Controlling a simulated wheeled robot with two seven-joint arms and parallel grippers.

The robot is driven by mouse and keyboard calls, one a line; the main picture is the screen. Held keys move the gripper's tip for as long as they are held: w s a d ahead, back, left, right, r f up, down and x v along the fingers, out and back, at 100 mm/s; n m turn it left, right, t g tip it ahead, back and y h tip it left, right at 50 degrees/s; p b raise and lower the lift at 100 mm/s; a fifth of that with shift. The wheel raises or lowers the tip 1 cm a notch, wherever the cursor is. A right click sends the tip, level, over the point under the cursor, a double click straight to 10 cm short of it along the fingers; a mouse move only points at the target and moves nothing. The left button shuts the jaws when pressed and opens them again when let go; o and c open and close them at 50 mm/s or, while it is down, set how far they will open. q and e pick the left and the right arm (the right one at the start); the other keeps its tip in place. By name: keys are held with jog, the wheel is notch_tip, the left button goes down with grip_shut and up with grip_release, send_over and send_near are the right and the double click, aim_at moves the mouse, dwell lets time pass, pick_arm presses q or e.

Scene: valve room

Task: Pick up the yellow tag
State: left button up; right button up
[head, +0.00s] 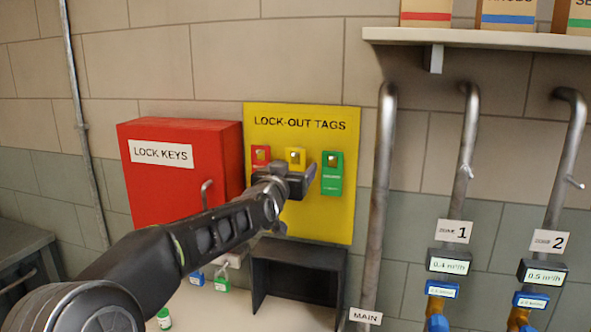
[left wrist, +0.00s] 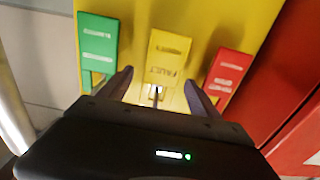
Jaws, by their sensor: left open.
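The yellow tag (head: 295,157) hangs on the yellow lock-out tags board (head: 325,215), between a red tag (head: 261,155) and a green tag (head: 332,175). In the head view my left gripper (head: 290,180) is in front of the board and hides the tag's lower part. In the left wrist view the yellow tag (left wrist: 168,60) reads "FAULT" and hangs between the green tag (left wrist: 98,50) and the red tag (left wrist: 228,75). The open fingers of my left gripper (left wrist: 160,85) stand on either side of its hook end, apart from each other. My right gripper is not in view.
A red lock keys box (head: 175,175) is on the wall left of the board. A dark open holder (head: 298,275) is below the board. A grey vertical pipe (head: 378,200) is close on the right. A shelf (head: 480,40) with boxes is at upper right.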

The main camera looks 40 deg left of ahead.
pick_arm(q)
jog(key=shift+x, duration=1)
jog(key=c, duration=1.4)
jog(key=shift+r, duration=0.15)
jog(key=shift+r, duration=0.65)
jog(key=b+v, duration=0.2)
jog(key=v, duration=1.6)
jog(key=shift+f, duration=0.1)
